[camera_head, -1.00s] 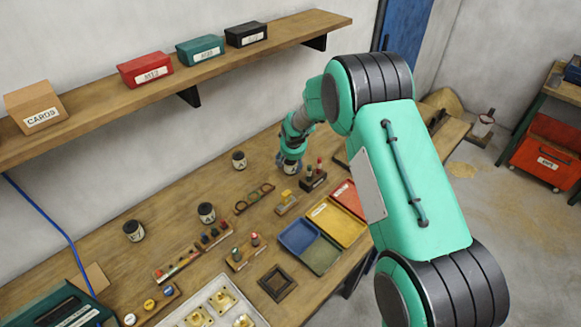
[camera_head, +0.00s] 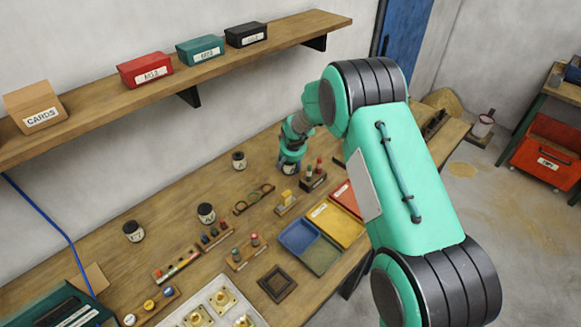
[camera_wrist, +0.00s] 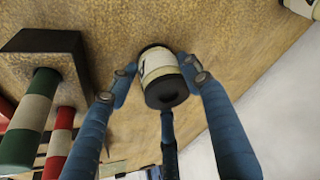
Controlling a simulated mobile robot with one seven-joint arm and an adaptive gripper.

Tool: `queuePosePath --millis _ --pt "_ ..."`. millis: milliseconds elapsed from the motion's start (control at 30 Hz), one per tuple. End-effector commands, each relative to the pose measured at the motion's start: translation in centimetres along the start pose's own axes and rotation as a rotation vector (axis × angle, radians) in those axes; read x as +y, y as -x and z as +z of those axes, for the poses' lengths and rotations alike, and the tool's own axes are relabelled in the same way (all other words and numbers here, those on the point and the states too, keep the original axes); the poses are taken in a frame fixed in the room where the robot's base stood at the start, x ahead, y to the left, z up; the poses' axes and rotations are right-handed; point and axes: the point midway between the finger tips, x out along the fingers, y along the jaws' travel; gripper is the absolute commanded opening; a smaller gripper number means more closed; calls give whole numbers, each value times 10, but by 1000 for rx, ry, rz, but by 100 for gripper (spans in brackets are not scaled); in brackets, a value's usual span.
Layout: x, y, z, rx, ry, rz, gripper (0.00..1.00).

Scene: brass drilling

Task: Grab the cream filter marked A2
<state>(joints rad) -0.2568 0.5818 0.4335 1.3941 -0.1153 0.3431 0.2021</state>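A cream filter with a dark cap (camera_wrist: 160,70) stands on the wooden bench in the wrist view. Its label is turned mostly aside, so I cannot read its mark. It also shows under my gripper in the head view (camera_head: 290,169), partly covered. My gripper (camera_wrist: 163,80) has blue fingers spread around this filter, one on each side and one on the near side. A narrow gap shows at the left finger; contact at the others is unclear. Other dark-capped cream filters stand further left (camera_head: 239,161), (camera_head: 206,213), (camera_head: 133,231); their marks are too small to read surely.
A dark block with red and green striped pegs (camera_wrist: 45,60) stands close left of my gripper; it shows right of the gripper in the head view (camera_head: 313,179). Coloured trays (camera_head: 335,222) lie nearer the bench front. A shelf (camera_head: 190,75) runs along the wall.

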Motion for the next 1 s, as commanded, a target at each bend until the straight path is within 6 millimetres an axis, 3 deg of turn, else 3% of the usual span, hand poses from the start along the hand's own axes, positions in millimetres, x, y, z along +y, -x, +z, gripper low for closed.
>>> queuePosePath --millis 467,667,1000 --pt "0 5 -2 0 0 0 21" --pt "0 24 -11 2 -1 0 21" --pt "0 72 -30 2 1 0 21"
